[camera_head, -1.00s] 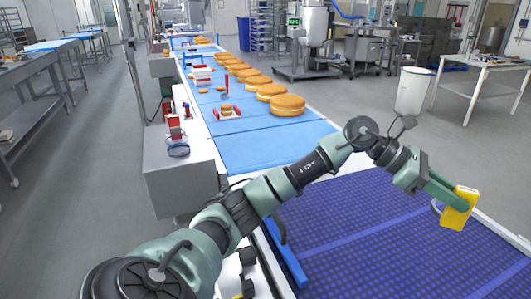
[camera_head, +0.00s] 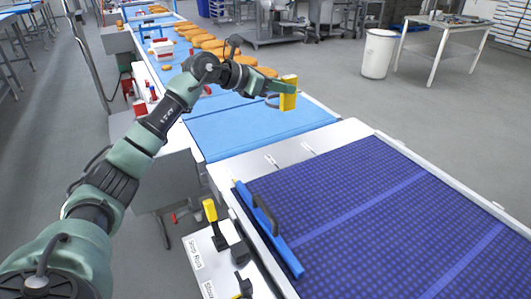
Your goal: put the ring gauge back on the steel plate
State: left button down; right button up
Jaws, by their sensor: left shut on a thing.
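My left gripper (camera_head: 283,92) has yellow fingertips and is held in the air over the far blue belt, near the orange-brown rounds. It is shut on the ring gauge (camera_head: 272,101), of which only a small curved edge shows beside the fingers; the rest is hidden. A pale steel plate (camera_head: 300,150) with short slots lies between the light blue belt and the dark blue mesh belt. The gripper is above and beyond this plate in the picture, apart from it. My right gripper is not in view.
A control panel with a yellow-topped lever (camera_head: 210,210) stands at the lower left. Several rounds (camera_head: 215,44) sit on the light blue belt (camera_head: 235,128).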

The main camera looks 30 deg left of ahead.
pick_arm(q)
notch_tip(320, 180, down, 20)
jog(key=shift+r+p, duration=0.1)
jog(key=shift+p, duration=0.95)
jog(key=shift+f+b, duration=0.2)
jog(key=shift+b, duration=0.1)
jog(key=c, duration=1.3)
grip_release()
jog(key=shift+c, duration=0.2)
jog(key=shift+r, duration=0.1)
